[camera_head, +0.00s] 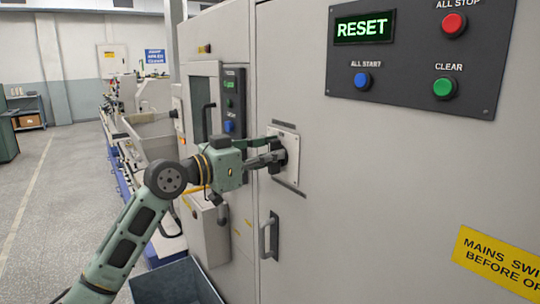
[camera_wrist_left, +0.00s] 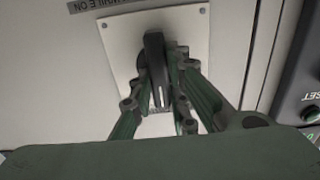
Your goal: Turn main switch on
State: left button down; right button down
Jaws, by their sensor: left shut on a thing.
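The main switch is a black rotary handle (camera_wrist_left: 156,72) on a pale square plate (camera_wrist_left: 113,48) fixed to the grey cabinet. In the left wrist view the handle stands roughly upright in the picture, with a white mark near its lower end. My left gripper (camera_head: 275,154) reaches the plate (camera_head: 290,138) from the left. Its fingers are shut on the handle, one on each side, as the left wrist view of the gripper (camera_wrist_left: 162,95) shows. In the head view the fingers hide most of the handle. My right gripper is not in view.
A dark panel (camera_head: 400,90) above right carries a lit RESET display (camera_head: 365,27), a blue button (camera_head: 362,80), a green button (camera_head: 444,87) and a red button (camera_head: 454,24). A door handle (camera_head: 269,236) sits below the switch. A blue-grey bin (camera_head: 175,283) stands on the floor.

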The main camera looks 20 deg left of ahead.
pick_arm(q)
jog(key=shift+d+f, duration=0.1)
jog(key=shift+f, duration=0.15)
jog(key=c, duration=1.7)
grip_release()
jog(key=shift+r, duration=0.15)
jog(key=shift+s, duration=0.1)
jog(key=v, duration=1.2)
